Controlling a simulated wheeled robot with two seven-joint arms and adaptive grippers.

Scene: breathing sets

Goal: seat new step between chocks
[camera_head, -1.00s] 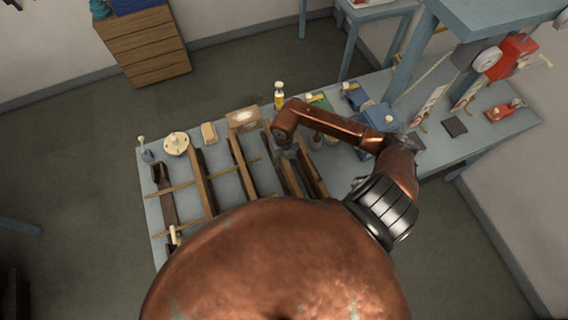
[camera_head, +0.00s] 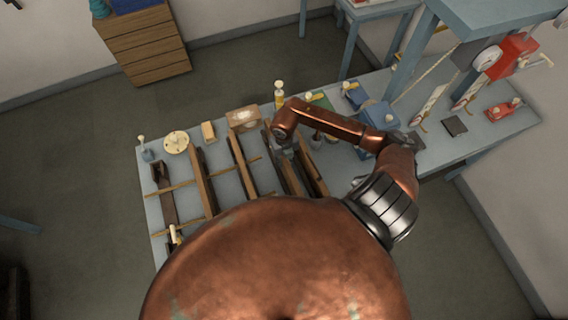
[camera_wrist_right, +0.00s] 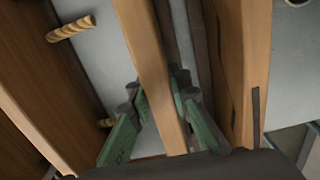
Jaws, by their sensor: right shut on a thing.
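My right gripper (camera_wrist_right: 158,90) has its green fingers on either side of a light wooden step (camera_wrist_right: 150,60) and is shut on it. In the head view the right gripper (camera_head: 284,150) is low over the right part of the ladder, partly hidden by my arm. Other wooden steps (camera_head: 202,178) and (camera_head: 242,165) lie roughly parallel across the bench. A twisted rope (camera_wrist_right: 72,28) shows left of the held step in the wrist view. I cannot make out the chocks clearly or tell whether the step touches them. My left gripper is not in view.
The blue-grey bench (camera_head: 152,205) carries a round cream disc (camera_head: 176,142), a wooden block (camera_head: 243,118) and a yellow-capped bottle (camera_head: 279,95) along its far side. Blue boxes (camera_head: 380,115) and a red tool (camera_head: 503,110) are at right. My body hides the near part.

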